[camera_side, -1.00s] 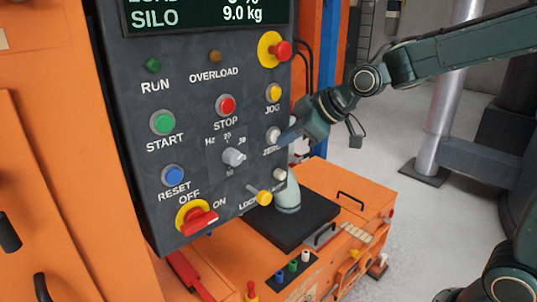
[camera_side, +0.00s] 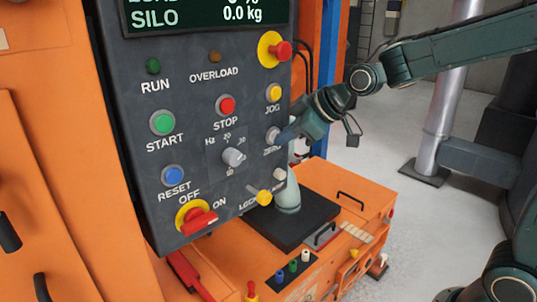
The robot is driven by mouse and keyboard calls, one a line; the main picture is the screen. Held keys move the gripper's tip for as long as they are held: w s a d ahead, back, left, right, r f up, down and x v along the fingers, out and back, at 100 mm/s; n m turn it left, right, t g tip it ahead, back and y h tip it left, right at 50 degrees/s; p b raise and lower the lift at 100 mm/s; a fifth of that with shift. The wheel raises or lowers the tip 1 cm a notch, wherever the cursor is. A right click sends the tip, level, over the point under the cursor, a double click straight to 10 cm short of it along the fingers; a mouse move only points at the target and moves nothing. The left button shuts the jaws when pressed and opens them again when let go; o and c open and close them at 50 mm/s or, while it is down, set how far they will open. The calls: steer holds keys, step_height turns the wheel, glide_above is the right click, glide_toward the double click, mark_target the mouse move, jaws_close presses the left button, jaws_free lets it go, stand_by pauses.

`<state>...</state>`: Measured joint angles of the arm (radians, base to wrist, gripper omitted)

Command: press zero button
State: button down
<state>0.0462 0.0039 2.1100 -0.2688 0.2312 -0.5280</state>
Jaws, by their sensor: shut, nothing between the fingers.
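The ZERO button (camera_side: 272,135) is a pale grey-white round button on the right side of the dark control panel (camera_side: 200,110), below the yellow JOG button. My gripper (camera_side: 284,136) is shut and empty, its tip at the right edge of the ZERO button. The tip partly covers the button and its label, and I cannot tell whether it touches. The display (camera_side: 195,14) at the top of the panel reads SILO 0.0 kg; the line above it is cut off.
The yellow JOG button (camera_side: 273,93), red STOP button (camera_side: 225,106) and red emergency stop (camera_side: 282,51) sit close by. An orange cabinet (camera_side: 350,215) stands below; open floor lies right.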

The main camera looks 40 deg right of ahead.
steer(key=shift+s, duration=0.85)
steer(key=shift+s, duration=0.1)
steer(key=shift+s, duration=2.4)
steer(key=s+d+m+g+h, duration=0.1)
steer(key=s+d+m, duration=0.1)
steer(key=s, duration=0.8)
steer(key=s+d+f+m+g+h, duration=0.1)
steer(key=s+m, duration=0.4)
steer(key=s, duration=0.5)
steer(key=shift+s+d+m+g+h, duration=0.35)
steer(key=shift+d+g+h, duration=0.15)
steer(key=shift+d+g, duration=0.3)
